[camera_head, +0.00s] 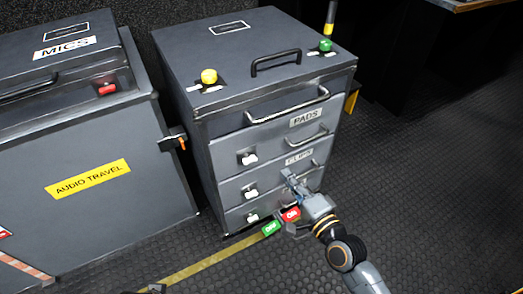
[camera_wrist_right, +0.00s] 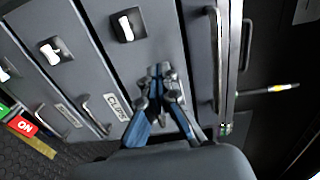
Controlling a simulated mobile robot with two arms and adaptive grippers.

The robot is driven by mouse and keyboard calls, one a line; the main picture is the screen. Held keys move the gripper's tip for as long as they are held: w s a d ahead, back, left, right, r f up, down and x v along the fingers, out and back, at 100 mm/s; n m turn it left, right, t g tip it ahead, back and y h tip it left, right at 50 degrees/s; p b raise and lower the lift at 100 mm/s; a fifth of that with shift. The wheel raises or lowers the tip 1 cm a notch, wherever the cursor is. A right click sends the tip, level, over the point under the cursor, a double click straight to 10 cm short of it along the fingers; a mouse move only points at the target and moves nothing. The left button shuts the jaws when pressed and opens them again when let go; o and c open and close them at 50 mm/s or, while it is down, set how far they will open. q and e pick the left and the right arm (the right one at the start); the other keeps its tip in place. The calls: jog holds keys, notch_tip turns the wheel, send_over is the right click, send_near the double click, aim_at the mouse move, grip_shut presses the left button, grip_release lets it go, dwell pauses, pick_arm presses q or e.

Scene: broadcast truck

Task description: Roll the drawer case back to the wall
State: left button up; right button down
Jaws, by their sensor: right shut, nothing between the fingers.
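The drawer case (camera_head: 175,125) is grey and upright, with a black top handle (camera_head: 276,62), a yellow knob (camera_head: 209,76) and a green knob (camera_head: 326,45). Its front has stacked drawers with metal handles, two labelled PADS (camera_head: 305,118) and CLIPS (camera_head: 299,157). The drawers look closed. My right gripper (camera_head: 290,180) is in front of the lower drawers, shut and empty. In the right wrist view its fingertips (camera_wrist_right: 160,74) are close before the drawer faces, near the CLIPS label (camera_wrist_right: 117,106); contact cannot be told.
A grey MICS case (camera_head: 110,225) marked AUDIO TRAVEL stands to the left across a narrow gap, with a latch (camera_head: 173,140) jutting into it. A yellow line (camera_head: 205,262) crosses the floor in front. Floor at the right is clear.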

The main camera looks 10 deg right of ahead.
jog(key=r, duration=0.1)
jog(key=b, duration=0.2)
send_near(256, 133)
jog(key=x, duration=0.5)
jog(key=shift+w+f, duration=0.2)
jog(key=shift+w, duration=0.1)
pick_arm(q)
jog(key=v, duration=0.7)
jog(key=shift+w+r+t, duration=0.15)
jog(key=shift+w+t, duration=0.15)
pick_arm(e)
jog(key=shift+w+a, duration=0.25)
jog(key=shift+w, duration=0.45)
pick_arm(q)
jog(key=shift+a, duration=0.1)
pick_arm(e)
jog(key=shift+w, duration=0.1)
